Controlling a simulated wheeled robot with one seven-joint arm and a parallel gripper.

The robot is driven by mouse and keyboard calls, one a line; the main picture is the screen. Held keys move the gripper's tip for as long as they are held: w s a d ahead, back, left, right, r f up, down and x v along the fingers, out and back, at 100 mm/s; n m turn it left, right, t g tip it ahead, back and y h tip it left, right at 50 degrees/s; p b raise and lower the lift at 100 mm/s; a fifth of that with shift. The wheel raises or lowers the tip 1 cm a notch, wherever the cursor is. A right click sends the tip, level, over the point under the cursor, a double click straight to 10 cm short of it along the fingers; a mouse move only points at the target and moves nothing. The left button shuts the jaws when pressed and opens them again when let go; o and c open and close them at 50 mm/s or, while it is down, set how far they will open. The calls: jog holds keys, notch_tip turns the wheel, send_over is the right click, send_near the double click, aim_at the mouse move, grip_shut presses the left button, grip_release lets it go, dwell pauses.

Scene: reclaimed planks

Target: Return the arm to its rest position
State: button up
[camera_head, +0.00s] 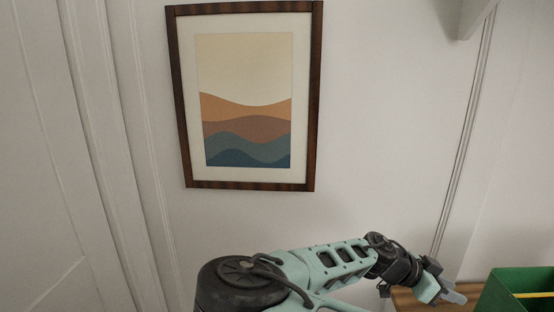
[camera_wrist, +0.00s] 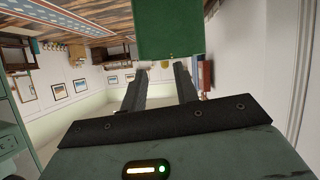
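My arm reaches to the right along the bottom of the head view. My gripper (camera_head: 452,294) is at its end, just left of a green box and above or beside a wooden surface; the exact height is hard to tell. In the wrist view my gripper (camera_wrist: 160,72) has its two dark fingers apart, with nothing held between them. The green box (camera_wrist: 170,30) shows beyond the fingertips in that view, which looks upside down.
The green box (camera_head: 513,291) stands on a wooden surface (camera_head: 410,301) at the lower right. A framed picture (camera_head: 248,95) hangs on the white wall. A pale panelled door or trim (camera_head: 60,150) is at the left. The wrist view shows furniture far off.

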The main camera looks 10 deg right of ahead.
jog(key=s+a+f+n+g+y+b, duration=0.1)
jog(key=s+a+f+n+y+b, duration=0.1)
jog(key=s+a+f+n+y, duration=0.45)
jog(key=s+a+f+n+g+y+b, duration=0.1)
jog(key=s+a+f+n+y, duration=0.15)
jog(key=a, duration=0.75)
jog(key=s+a+r+n+t+y+b, duration=0.2)
jog(key=s+a+r+n, duration=0.1)
jog(key=a+r+n, duration=0.4)
jog(key=s+a+r+n+t+y+b, duration=0.2)
jog(key=a+r+n, duration=0.5)
jog(key=n, duration=0.5)
jog(key=shift+s+a+r+t+b, duration=0.35)
jog(key=shift+s+a+t, duration=0.35)
jog(key=shift+s, duration=0.45)
jog(key=shift+d, duration=0.2)
